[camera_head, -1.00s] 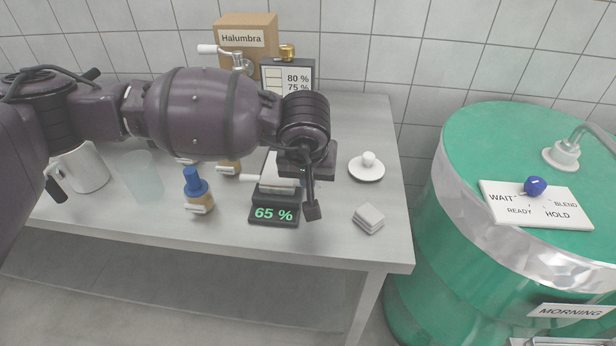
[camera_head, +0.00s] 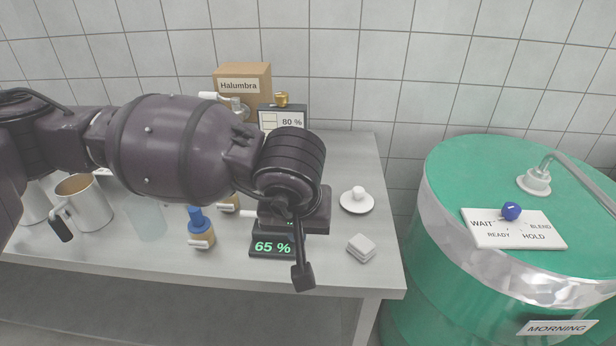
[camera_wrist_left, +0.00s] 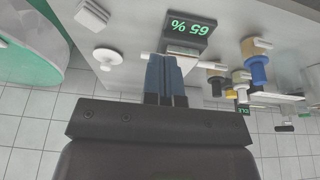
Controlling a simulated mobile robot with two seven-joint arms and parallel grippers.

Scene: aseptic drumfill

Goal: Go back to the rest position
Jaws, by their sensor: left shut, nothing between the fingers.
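My left arm comes in from the left, and its gripper (camera_head: 302,275) points down over the table's front part, in front of the black display reading 65 % (camera_head: 272,247). Its fingers are shut and empty. In the left wrist view the blue-grey fingers (camera_wrist_left: 165,80) are together, with nothing between them and the 65 % display (camera_wrist_left: 190,25) beyond. The wrist hides part of the device behind that display. My right gripper is not in view.
A green drum (camera_head: 450,185) with a dial plate (camera_head: 490,240) stands right.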

